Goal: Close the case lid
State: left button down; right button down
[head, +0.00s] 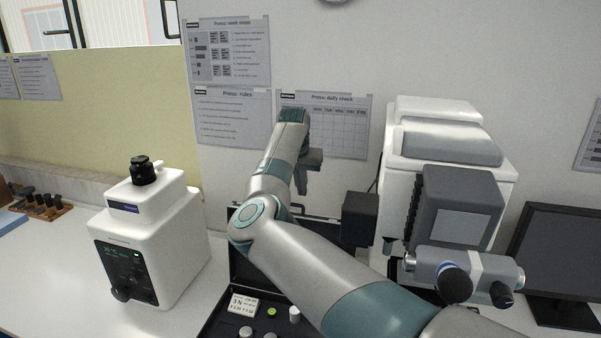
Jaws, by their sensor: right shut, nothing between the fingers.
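The open dark case (212,325) lies on the bench at the bottom centre, with its inside showing. Its raised lid (236,217) stands at the back of the case, mostly hidden behind my right arm. My right gripper (302,188) is shut and empty, pointing down by the lid's upper edge. I cannot tell whether it touches the lid. My left gripper is out of view.
Inside the case are a white label card (243,305), a green disc (271,311) and several pale pieces. A white tester (150,245) stands left; a larger tester (455,205) and a monitor (562,250) stand right.

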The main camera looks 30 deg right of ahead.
jog(key=s+a+p, duration=0.2)
jog(key=shift+s+a+f+p, duration=0.3)
jog(key=shift+a+f+p, duration=0.1)
jog(key=shift+f, duration=0.1)
dwell(0.5)
